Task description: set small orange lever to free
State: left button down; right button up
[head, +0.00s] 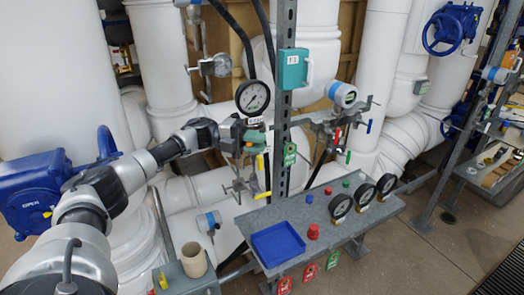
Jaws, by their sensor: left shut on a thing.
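My left gripper (245,136) reaches in from the left to the small valves on the grey post, below the round black gauge. It is shut on what looks like the small orange lever (249,145), of which only a small bit shows by the fingertips. The fingers hide most of the lever, so its exact angle cannot be told. A green tag (290,155) hangs on the post just to the right. My right gripper is not in view.
Yellow levers (262,195) sit just below the gripper. Red (337,135) and blue (369,126) levers are to the right. A grey shelf with a blue tray (278,243) and several gauges stands below. White pipes crowd behind.

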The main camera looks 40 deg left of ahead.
pick_arm(q)
jog(key=shift+s+a+m+g+b, duration=0.25)
jog(key=shift+m+g+b, duration=0.2)
jog(key=shift+g, duration=0.15)
jog(key=c, duration=1.1)
grip_release()
